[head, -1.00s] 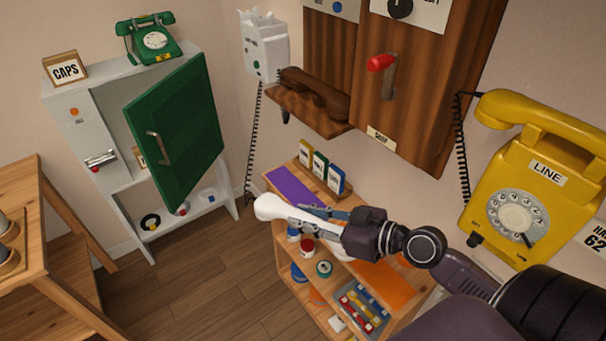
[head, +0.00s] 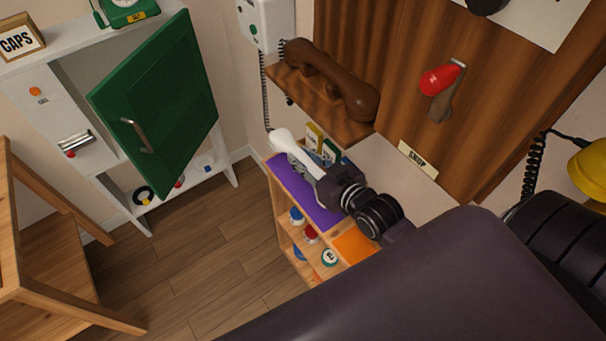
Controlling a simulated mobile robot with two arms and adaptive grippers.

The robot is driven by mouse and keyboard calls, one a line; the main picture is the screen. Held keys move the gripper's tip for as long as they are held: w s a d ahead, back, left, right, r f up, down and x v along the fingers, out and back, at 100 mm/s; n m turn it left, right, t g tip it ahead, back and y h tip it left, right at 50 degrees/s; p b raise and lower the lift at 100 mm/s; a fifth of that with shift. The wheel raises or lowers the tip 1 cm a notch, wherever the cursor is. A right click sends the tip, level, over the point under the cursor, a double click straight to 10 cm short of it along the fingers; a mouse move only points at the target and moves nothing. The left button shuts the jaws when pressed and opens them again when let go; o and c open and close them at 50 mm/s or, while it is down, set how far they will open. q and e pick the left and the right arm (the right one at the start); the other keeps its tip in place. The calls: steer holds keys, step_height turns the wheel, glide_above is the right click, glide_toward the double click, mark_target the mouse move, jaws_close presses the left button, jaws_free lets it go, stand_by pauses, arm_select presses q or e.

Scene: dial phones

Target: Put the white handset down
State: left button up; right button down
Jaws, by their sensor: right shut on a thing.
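The white handset (head: 283,139) is in the jaws of my right gripper (head: 300,160), which is shut on it. Its rounded end points to the upper left, and the gripper hides much of the rest. The handset is over or near the purple mat (head: 321,214) on top of the wooden shelf. I cannot tell whether it touches the shelf or cards. The white wall phone (head: 265,23) is above it, with its dark coiled cord (head: 265,95) hanging down. My left gripper is not in view.
Small cards (head: 331,151) stand close behind the handset. A brown handset (head: 335,80) rests on a wooden wall ledge above. An orange mat (head: 356,246) lies nearer on the shelf. An open green cabinet door (head: 165,110) is at left.

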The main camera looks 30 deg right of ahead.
step_height(320, 180, down, 3)
steer(key=shift+s+f, duration=0.1)
steer(key=shift+f, duration=0.3)
step_height(320, 180, down, 4)
steer(key=shift+f, duration=0.1)
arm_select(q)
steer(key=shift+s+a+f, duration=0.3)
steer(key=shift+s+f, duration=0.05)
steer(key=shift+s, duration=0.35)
arm_select(e)
steer(key=shift+f, duration=0.1)
steer(key=c, duration=1.7)
jaws_free()
steer(key=shift+o, duration=0.2)
steer(key=shift+s, duration=0.3)
arm_select(q)
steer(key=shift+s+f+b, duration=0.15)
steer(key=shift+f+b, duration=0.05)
steer(key=shift+b, duration=0.2)
arm_select(e)
steer(key=v, duration=1.1)
steer(key=shift+s+d+r, duration=0.1)
steer(key=shift+s+r, duration=0.1)
steer(key=shift+f, duration=0.1)
